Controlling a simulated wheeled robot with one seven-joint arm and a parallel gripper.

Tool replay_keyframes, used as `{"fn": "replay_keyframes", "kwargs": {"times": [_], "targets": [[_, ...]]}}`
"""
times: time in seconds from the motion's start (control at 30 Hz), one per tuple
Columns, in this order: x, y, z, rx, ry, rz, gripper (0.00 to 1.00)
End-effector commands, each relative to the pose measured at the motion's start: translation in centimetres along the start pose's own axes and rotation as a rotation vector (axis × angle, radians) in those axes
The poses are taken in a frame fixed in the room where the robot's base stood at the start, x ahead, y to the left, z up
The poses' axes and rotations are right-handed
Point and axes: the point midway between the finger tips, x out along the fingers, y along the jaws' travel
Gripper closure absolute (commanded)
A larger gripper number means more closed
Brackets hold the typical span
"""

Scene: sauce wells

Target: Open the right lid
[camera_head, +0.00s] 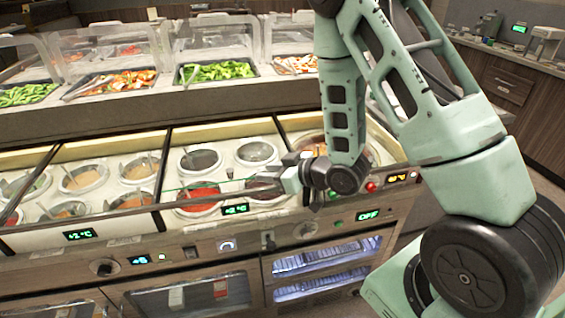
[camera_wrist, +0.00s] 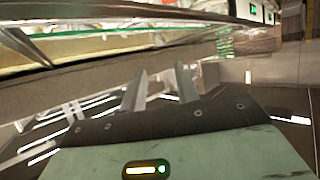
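The sauce-well counter (camera_head: 130,244) has sections side by side in the head view, with round wells of sauce. The right section (camera_head: 288,126) is largely hidden behind my arm, and I cannot make out its lid clearly. A thin glass edge with a dark rail (camera_head: 215,186) crosses the front of the middle section, left of my gripper (camera_head: 264,183). My gripper is low at the counter's front, close to this rail; I cannot tell if they touch. In the wrist view my gripper (camera_wrist: 160,82) has two fingers apart with nothing between them. A long dark rail (camera_wrist: 120,26) runs beyond the fingertips.
Clear covers (camera_head: 215,38) stand over trays of vegetables on the raised back shelf. Below the wells are knobs, displays and a lit glass-front cabinet (camera_head: 325,268). A wooden side counter (camera_head: 505,80) stands at the right.

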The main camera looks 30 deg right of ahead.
Motion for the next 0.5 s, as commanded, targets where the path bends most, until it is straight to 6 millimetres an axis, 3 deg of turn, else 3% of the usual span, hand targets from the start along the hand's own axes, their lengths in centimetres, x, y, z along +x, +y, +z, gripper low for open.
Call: {"fn": "replay_keyframes", "kwargs": {"times": [0.5], "targets": [[-3.6, 0.0, -0.2, 0.002, -0.002, 0.001, 0.69]]}}
